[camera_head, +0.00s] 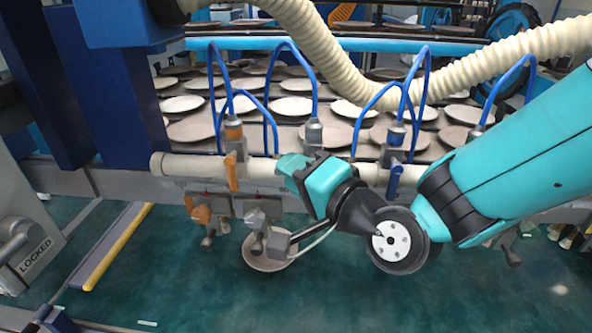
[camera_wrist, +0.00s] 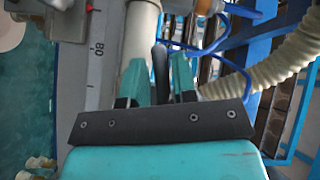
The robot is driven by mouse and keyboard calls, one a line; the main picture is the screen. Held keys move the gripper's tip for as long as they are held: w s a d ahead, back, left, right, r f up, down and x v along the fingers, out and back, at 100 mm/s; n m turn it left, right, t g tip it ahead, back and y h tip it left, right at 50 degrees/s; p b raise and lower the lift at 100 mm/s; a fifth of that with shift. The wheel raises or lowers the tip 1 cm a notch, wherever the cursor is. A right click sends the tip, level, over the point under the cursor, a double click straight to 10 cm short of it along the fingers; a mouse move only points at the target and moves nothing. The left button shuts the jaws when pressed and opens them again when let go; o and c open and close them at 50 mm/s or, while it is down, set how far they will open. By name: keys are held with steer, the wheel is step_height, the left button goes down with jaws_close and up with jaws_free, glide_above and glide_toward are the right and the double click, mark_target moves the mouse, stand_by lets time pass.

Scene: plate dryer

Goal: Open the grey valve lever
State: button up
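My gripper (camera_head: 288,163) is at the pale horizontal pipe (camera_head: 190,166), in front of the valve between the orange and blue levers. In the wrist view my gripper (camera_wrist: 162,75) has its two teal fingers apart. A dark grey upright piece, apparently the grey valve lever (camera_wrist: 160,72), stands between them. The fingers look very close to its sides; contact cannot be made out. In the head view my gripper and wrist hide this lever. The grey valve fitting (camera_head: 313,131) above it shows, with a blue hose on top.
An orange lever (camera_head: 232,172) is left of my gripper and a blue lever (camera_head: 395,181) right of it. Blue hoses (camera_head: 285,50) arch above the pipe. Below hang clamps (camera_head: 205,215) and a round plate (camera_head: 266,262). A thick cream hose (camera_head: 340,70) crosses above.

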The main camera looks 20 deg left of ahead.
stand_by(0.3)
steer(key=b+v, duration=1.5)
steer(key=v, duration=0.2)
steer(key=shift+d+b, duration=0.2)
steer(key=shift+b, duration=0.1)
